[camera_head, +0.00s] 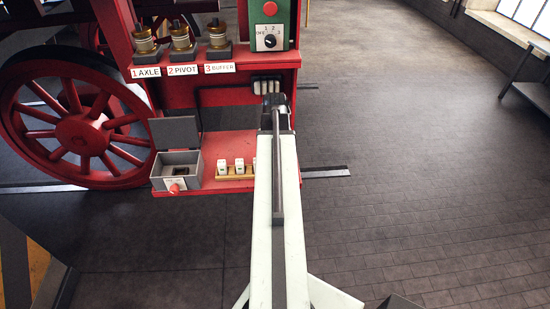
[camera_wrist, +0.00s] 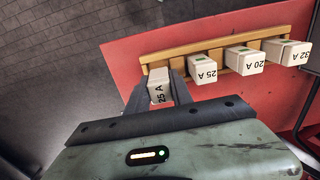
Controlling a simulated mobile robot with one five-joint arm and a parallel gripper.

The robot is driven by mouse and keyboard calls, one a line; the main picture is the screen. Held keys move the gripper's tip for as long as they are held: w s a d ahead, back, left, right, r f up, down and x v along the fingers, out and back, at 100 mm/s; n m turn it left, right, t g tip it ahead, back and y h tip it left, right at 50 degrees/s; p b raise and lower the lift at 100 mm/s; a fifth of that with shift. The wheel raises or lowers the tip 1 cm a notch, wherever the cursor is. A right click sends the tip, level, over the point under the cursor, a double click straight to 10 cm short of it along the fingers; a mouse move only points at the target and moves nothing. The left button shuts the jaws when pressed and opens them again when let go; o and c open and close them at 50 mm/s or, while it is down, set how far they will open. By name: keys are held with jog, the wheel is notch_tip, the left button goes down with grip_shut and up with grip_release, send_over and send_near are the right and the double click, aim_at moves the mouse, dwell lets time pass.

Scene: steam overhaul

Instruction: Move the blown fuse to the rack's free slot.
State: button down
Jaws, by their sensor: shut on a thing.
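My gripper (camera_wrist: 159,84) is shut on a white fuse (camera_wrist: 158,92) marked 25 A in the wrist view. The held fuse is at the left end of the wooden rack (camera_wrist: 190,47); I cannot tell if it is seated in a slot. Beside it in the rack stand white fuses marked 25 A (camera_wrist: 203,70), 20 A (camera_wrist: 245,62) and 32 A (camera_wrist: 288,52). In the head view the rack (camera_head: 234,177) sits on the red shelf with white fuses in it. My arm hides its right end, my gripper's fingers and the held fuse there.
A grey box (camera_head: 163,183) with a raised lid and red knob stands left of the rack. Brass fittings (camera_head: 181,40) and a green panel (camera_head: 270,22) are above. A spoked red wheel (camera_head: 85,135) is at left.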

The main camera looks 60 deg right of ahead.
jog(key=shift+f, duration=0.3)
jog(key=shift+f+b, duration=0.7)
jog(key=shift+b, duration=0.25)
jog(key=shift+f, duration=0.15)
jog(key=c, duration=1.1)
grip_release()
jog(key=shift+o, duration=0.2)
notch_tip(320, 180, up, 8)
jog(key=p, duration=0.7)
jog(key=shift+p, duration=0.4)
jog(key=shift+f, duration=0.1)
